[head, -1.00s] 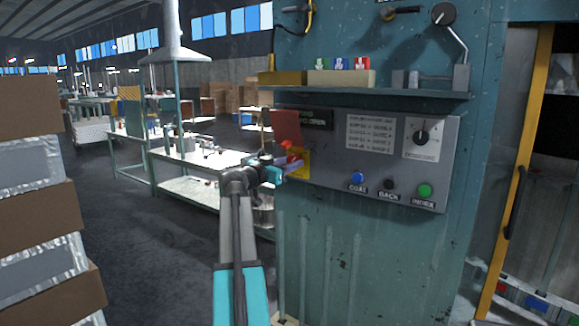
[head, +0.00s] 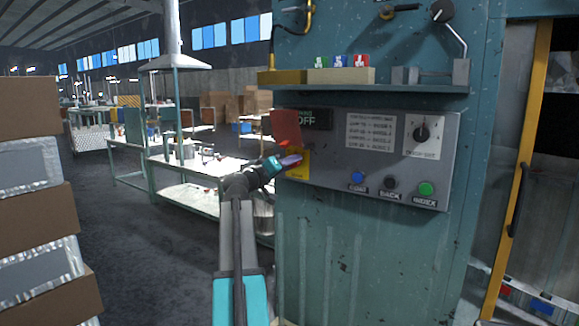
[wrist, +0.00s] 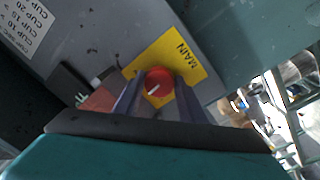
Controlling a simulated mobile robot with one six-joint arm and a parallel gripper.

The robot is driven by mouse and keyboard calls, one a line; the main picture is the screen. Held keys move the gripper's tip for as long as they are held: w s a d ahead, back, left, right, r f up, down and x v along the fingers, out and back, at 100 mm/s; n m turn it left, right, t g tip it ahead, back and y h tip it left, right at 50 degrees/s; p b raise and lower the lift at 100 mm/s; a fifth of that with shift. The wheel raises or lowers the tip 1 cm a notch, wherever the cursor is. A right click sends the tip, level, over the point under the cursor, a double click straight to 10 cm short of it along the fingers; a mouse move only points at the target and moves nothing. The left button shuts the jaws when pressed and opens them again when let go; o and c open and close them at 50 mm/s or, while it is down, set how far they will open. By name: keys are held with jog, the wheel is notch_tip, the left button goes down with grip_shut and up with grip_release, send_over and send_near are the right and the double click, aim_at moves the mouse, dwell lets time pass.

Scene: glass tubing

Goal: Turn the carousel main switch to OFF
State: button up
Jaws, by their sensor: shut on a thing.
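The main switch is a red round knob (wrist: 155,80) with a white pointer line, on a yellow plate (wrist: 197,72) marked MAIN. My gripper (wrist: 158,90) has one finger on each side of the knob and is shut on it. In the head view my gripper (head: 289,162) is at the yellow plate (head: 300,165) on the left of the grey panel (head: 330,145) and hides most of the knob. A raised red flap (head: 286,127) stands above it. The dark display (head: 312,119) beside the flap reads OFF on its lower line.
Blue (head: 358,177), black (head: 390,182) and green (head: 425,189) buttons sit right of the switch, with a dial (head: 422,134) above. A shelf (head: 365,91) juts out over the panel. Stacked boxes (head: 40,180) stand at far left. The floor between is clear.

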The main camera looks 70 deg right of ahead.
jog(key=shift+n+t+p, duration=0.3)
jog(key=shift+n+p, duration=0.9)
jog(key=shift+n, duration=2.9)
jog(key=o, duration=1.1)
jog(key=shift+c, duration=0.2)
jog(key=shift+a, duration=0.15)
jog(key=b+v, duration=0.2)
jog(key=v, duration=1.1)
jog(key=shift+a, duration=0.35)
jog(key=shift+f, duration=0.15)
